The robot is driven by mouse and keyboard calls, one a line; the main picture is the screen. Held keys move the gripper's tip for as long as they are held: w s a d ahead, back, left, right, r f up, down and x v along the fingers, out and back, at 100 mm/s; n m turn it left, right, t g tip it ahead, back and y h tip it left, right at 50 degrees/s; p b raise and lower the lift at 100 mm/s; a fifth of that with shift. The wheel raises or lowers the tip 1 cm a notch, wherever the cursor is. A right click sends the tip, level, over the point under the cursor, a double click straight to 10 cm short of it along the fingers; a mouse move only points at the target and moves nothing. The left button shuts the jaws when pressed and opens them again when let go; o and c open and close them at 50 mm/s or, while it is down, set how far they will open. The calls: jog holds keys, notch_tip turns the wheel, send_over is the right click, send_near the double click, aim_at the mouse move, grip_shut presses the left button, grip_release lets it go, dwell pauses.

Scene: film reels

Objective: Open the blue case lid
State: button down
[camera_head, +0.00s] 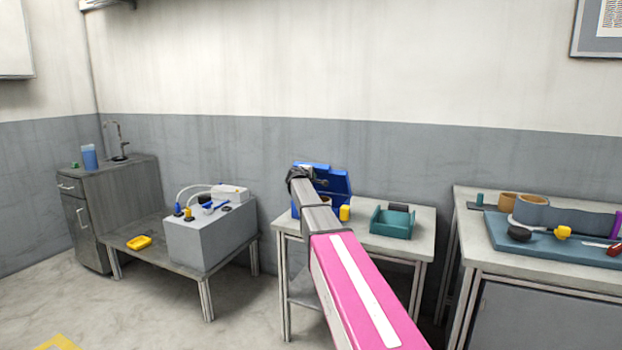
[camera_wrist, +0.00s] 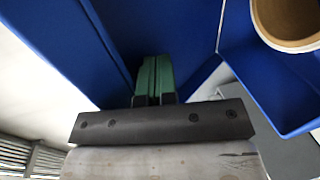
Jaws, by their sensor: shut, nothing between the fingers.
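The blue case (camera_head: 337,184) stands on the middle table, partly hidden behind my arm in the head view. Its lid appears raised, with a blue panel standing up at the back. In the wrist view, a broad blue panel (camera_wrist: 170,35) fills the area just beyond my gripper (camera_wrist: 152,68). The green fingers are together with nothing between them, close to the blue panel; I cannot tell whether they touch it. A tan ring-shaped roll (camera_wrist: 290,20) shows at the upper right by the blue case walls. The fingertips are hidden in the head view.
A yellow cylinder (camera_head: 345,213) and a teal tray (camera_head: 392,224) stand right of the case on the table (camera_head: 414,251). A grey box (camera_head: 200,245) with tubes is on the low left table. The right table (camera_head: 477,257) holds a blue-grey mat with several items.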

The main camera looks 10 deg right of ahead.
jog(key=shift+w+d+r, duration=0.1)
jog(key=shift+w+d, duration=0.55)
jog(key=shift+w, duration=0.25)
jog(key=shift+w+d+r, duration=0.1)
jog(key=shift+w+d, duration=0.55)
jog(key=shift+w, duration=0.2)
jog(key=shift+x, duration=2)
jog(key=shift+s+a, duration=0.1)
jog(key=f+v, duration=0.2)
jog(key=v, duration=1)
jog(key=shift+s+a+f, duration=0.2)
jog(key=shift+s+a, duration=0.1)
jog(key=shift+s, duration=0.15)
